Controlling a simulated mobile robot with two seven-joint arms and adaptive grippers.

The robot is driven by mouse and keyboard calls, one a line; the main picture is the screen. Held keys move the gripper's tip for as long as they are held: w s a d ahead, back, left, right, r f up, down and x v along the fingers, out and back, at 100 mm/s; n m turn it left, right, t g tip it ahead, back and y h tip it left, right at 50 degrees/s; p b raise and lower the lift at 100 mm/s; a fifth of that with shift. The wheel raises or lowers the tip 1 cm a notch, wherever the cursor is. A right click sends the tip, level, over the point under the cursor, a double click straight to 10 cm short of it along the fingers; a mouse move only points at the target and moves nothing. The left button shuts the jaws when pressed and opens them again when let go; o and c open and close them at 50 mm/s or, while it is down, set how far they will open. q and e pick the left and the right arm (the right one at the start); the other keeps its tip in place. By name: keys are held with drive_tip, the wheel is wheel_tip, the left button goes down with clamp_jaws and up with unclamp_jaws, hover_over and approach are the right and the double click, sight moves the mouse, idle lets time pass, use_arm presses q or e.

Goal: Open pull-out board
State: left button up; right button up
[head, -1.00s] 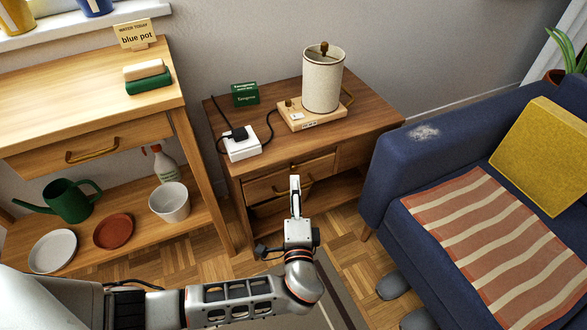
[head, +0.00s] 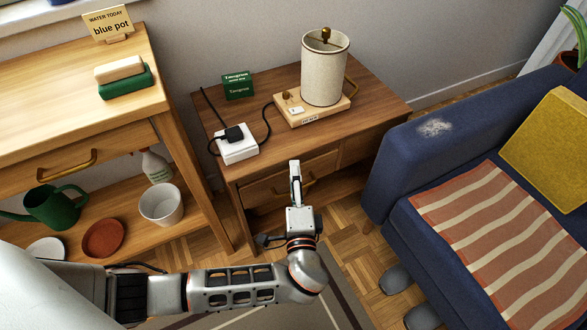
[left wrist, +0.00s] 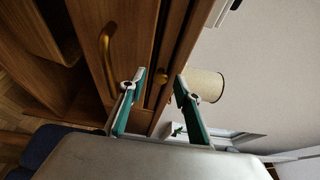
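The wooden side table (head: 370,110) has a drawer with a brass handle (left wrist: 105,48), and a narrow board front (left wrist: 172,42) runs between the drawer and the tabletop. A small brass knob (left wrist: 161,78) sits on that narrow front. My left gripper (head: 295,168) is at the table's front edge. In the left wrist view, its two fingers (left wrist: 159,82) are apart, with the knob showing between their tips; I cannot tell whether they touch it. In the head view the gripper hides the knob. My right gripper is not in view.
On the tabletop stand a lamp (head: 325,70), a white power block (head: 237,150) with cables, and a green box (head: 238,86). A blue sofa (head: 400,165) is to the right, with grey slippers (head: 395,280) before it. A wooden shelf bench (head: 172,85) is at left.

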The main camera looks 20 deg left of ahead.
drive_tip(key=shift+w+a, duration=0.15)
use_arm(q)
clamp_jaws()
